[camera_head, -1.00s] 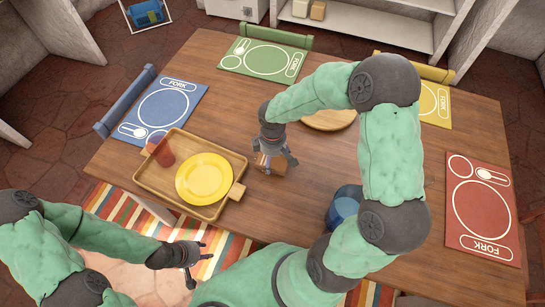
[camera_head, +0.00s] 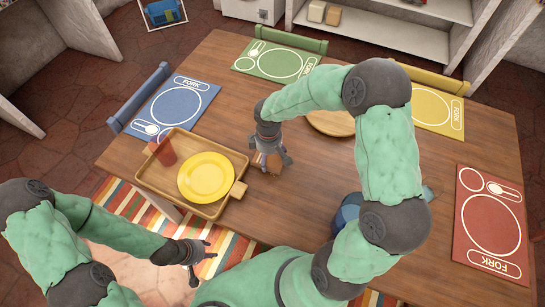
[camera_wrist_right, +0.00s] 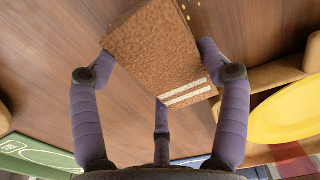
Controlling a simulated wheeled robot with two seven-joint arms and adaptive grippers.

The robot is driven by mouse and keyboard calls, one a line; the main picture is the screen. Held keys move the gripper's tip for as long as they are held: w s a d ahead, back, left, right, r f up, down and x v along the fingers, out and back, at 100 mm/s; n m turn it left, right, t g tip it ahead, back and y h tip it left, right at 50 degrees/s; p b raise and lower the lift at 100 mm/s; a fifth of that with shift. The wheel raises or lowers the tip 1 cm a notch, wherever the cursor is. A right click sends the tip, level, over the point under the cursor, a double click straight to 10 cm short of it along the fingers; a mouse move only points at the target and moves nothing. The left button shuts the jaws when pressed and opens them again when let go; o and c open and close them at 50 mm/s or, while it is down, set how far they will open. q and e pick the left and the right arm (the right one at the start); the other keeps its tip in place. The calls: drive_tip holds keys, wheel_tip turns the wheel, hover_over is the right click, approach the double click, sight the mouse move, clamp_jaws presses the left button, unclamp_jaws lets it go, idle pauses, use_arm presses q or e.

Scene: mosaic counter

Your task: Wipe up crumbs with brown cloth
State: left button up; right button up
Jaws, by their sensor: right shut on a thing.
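The brown cloth (camera_wrist_right: 160,52) looks like a folded, thick block with two white stripes near one end. My right gripper (camera_head: 270,160) is shut on it, with its fingers around it in the wrist view (camera_wrist_right: 160,75). In the head view the cloth is mostly hidden behind the fingers, low over the table, right of the tray; I cannot tell whether it touches the wood. A few pale crumbs (camera_wrist_right: 187,12) lie on the table beyond the cloth's edge in the wrist view. My left gripper (camera_head: 208,250) is open and empty, off the table's near edge, above the striped rug.
A wooden tray (camera_head: 228,208) holds a yellow plate (camera_head: 205,177) and a red cup (camera_head: 164,152). A round wooden board (camera_head: 332,123) and a blue vessel (camera_head: 348,212) are partly behind my right arm. Blue, green, yellow and red placemats (camera_head: 490,225) lie around the edges.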

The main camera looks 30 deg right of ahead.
drive_tip(key=shift+w+a+f, duration=0.1)
drive_tip(key=shift+w+a, duration=0.9)
drive_tip(key=shift+w, duration=0.2)
drive_tip(key=shift+s+d+f+p, duration=0.1)
drive_tip(key=shift+s+d+p, duration=0.05)
drive_tip(key=shift+s+d, duration=0.6)
drive_tip(key=shift+s+d+p, duration=0.15)
drive_tip(key=shift+s+d, duration=0.4)
drive_tip(key=shift+s, duration=0.3)
drive_tip(key=shift+s+d+p, duration=0.3)
drive_tip(key=shift+s+d, duration=0.85)
drive_tip(key=shift+s, duration=0.3)
drive_tip(key=shift+s+a, duration=0.1)
